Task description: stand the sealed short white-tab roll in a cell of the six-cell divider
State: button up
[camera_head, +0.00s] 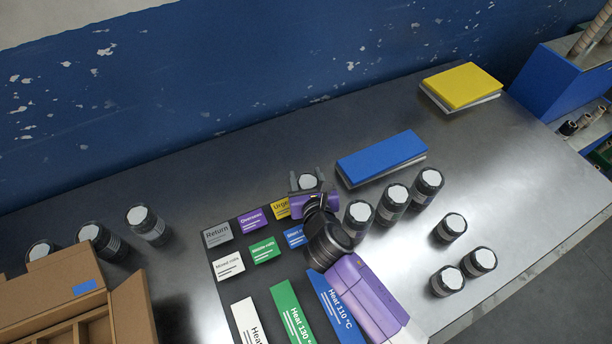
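My gripper (307,174), with a purple body and two grey fingers, is over the middle of the table by the label cards. A dark roll with a white top (308,181) is between its fingers; whether they press on it is too small to tell. The brown cardboard divider (131,309) is at the lower left, cut off by the frame edge; a few of its cells show, and those look empty. Other white-topped dark rolls stand upright; no tab or seal can be made out to tell the short white-tab roll from them.
Three rolls (147,225) stand behind the divider. Several more (394,204) stand right of my arm. Coloured label cards (264,250) lie on a dark mat. A blue block (381,158) and a yellow one (462,85) lie farther back. The table's back left (200,175) is clear.

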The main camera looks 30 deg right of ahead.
jog(key=o, duration=0.3)
jog(key=shift+o, duration=0.2)
jog(key=shift+r, duration=0.1)
jog(key=v, duration=1.1)
jog(key=shift+s+r, duration=0.1)
jog(key=shift+r, duration=0.1)
jog(key=shift+o, duration=0.5)
jog(key=shift+s+r, duration=0.15)
jog(key=shift+s, duration=0.05)
jog(key=shift+a+r, duration=0.1)
